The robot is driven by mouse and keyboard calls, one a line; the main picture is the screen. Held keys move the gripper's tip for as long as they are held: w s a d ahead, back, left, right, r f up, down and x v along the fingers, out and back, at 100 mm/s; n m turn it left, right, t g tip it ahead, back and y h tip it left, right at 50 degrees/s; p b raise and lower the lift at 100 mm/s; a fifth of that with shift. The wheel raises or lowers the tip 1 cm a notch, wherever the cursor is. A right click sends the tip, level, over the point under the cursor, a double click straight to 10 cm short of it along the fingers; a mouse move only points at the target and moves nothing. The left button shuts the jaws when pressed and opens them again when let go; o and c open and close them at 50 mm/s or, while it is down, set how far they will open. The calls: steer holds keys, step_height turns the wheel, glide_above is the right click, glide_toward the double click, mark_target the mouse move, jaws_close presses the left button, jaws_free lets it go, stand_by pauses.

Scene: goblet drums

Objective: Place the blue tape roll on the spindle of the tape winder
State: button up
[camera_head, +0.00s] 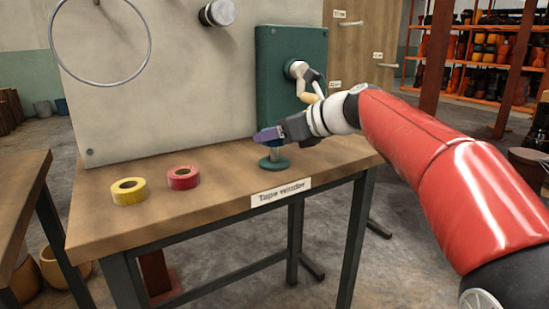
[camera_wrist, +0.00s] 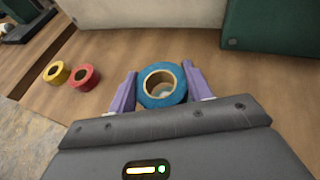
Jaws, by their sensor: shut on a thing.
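The blue tape roll (camera_wrist: 176,98) is gripped between the two purple fingers of my gripper (camera_wrist: 161,87). In the head view my gripper (camera_head: 268,134) is right above the green spindle base (camera_head: 275,164), and the roll cannot be made out there. A pale post (camera_head: 274,151) rises from the base towards the fingers. Something pale shows low in the roll's hole in the wrist view; I cannot tell if it is the post. The tape winder's green housing (camera_head: 275,85) stands behind, with a crank on its front.
A yellow roll (camera_head: 129,197) and a red roll (camera_head: 183,183) lie on the wooden table (camera_head: 222,190), left of the spindle. A label plate (camera_head: 281,193) sits at the table's front edge. The grey back panel (camera_head: 170,100) stands behind the rolls. The tabletop between rolls and spindle is clear.

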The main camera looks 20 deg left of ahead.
mark_target(274, 161)
steer(key=shift+f+b, duration=0.7)
steer(key=shift+f, duration=1.4)
steer(key=shift+f, duration=0.15)
steer(key=o, duration=1)
